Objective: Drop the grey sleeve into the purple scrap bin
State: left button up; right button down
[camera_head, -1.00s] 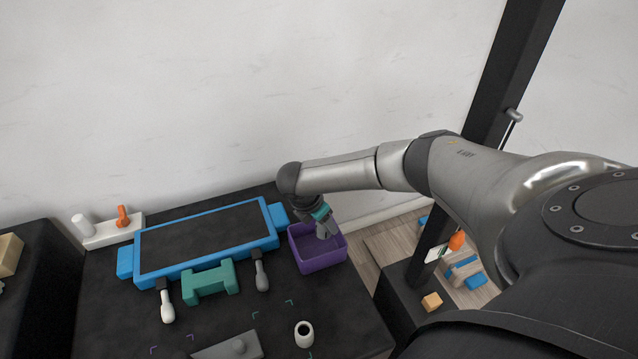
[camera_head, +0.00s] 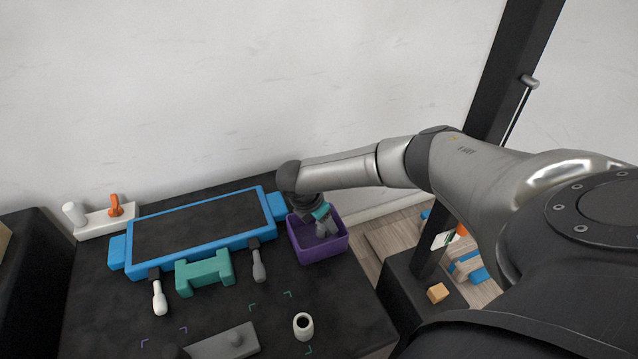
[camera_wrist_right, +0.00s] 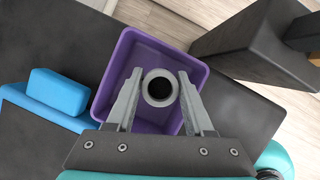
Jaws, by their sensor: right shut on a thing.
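The grey sleeve (camera_wrist_right: 160,88) shows in the right wrist view as a ring with a dark hole, between the fingers of my right gripper (camera_wrist_right: 160,100). My right gripper is shut on it. The purple scrap bin (camera_wrist_right: 113,92) lies beyond the sleeve, which appears over the bin's opening. In the head view, my right gripper (camera_head: 327,230) is over the purple scrap bin (camera_head: 322,254), near its right side. The sleeve is hard to tell from the fingers there. Its exact height against the rim cannot be told. My left gripper is not in view.
A blue-framed dark tray (camera_head: 190,258) stands left of the bin. A green block (camera_head: 205,273), two handled tools, a grey block (camera_head: 222,345) and a pale hollow cylinder (camera_head: 303,326) are nearer. A dark post (camera_head: 490,90) stands right, past a floor gap.

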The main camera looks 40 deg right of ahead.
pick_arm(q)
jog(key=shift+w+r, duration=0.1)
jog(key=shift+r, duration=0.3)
pick_arm(e)
jog(key=shift+f, duration=0.15)
jog(key=shift+c, duration=1)
grip_release()
jog(key=shift+r, duration=0.2)
jog(key=p+v, duration=0.3)
jog(key=v, duration=0.2)
jog(key=shift+r, duration=0.1)
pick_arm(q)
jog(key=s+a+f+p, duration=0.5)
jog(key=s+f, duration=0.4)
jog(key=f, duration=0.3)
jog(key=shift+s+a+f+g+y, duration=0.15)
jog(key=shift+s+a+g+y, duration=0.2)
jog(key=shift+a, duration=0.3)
pick_arm(e)
jog(key=v, duration=0.9)
jog(key=shift+a+r, duration=0.15)
jog(key=shift+r, duration=0.15)
